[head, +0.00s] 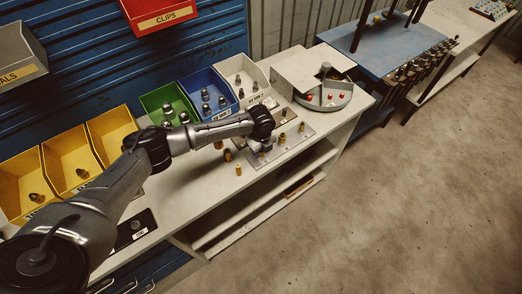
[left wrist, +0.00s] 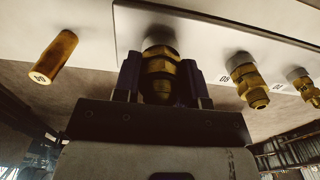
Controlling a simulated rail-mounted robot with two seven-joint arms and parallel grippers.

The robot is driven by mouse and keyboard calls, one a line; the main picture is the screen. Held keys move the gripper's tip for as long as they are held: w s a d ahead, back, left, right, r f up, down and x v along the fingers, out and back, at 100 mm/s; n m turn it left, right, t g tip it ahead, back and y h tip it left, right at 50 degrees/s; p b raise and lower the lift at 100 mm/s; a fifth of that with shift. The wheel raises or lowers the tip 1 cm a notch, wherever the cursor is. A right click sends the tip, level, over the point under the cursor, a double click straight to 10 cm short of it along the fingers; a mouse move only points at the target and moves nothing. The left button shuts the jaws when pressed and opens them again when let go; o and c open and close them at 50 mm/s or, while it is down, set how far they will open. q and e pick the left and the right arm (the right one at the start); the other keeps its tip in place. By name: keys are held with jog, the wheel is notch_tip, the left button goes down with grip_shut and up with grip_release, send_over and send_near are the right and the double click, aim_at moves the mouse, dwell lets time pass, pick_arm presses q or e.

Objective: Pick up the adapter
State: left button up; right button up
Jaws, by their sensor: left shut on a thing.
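The adapter (left wrist: 162,68) is a brass hex fitting with a pale silver collar, seen in the left wrist view between the two dark fingers of my left gripper (left wrist: 160,84). The fingers are shut on its sides. In the head view my left gripper (head: 264,148) is over the left part of a grey plate (head: 294,144) on the bench, and the wrist mostly hides the adapter there. I cannot tell whether the adapter is clear of the plate. My right gripper is not in view.
Similar brass fittings (left wrist: 246,80) stand to the right on the plate. A plain brass sleeve (left wrist: 54,57) is at the left. Yellow (head: 110,132), green (head: 166,103), blue (head: 208,93) and white bins line the bench's back. A round machine (head: 324,98) stands beyond the plate.

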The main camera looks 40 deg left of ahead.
pick_arm(q)
jog(key=shift+c, duration=0.8)
jog(key=shift+r, duration=0.1)
jog(key=shift+r, duration=0.1)
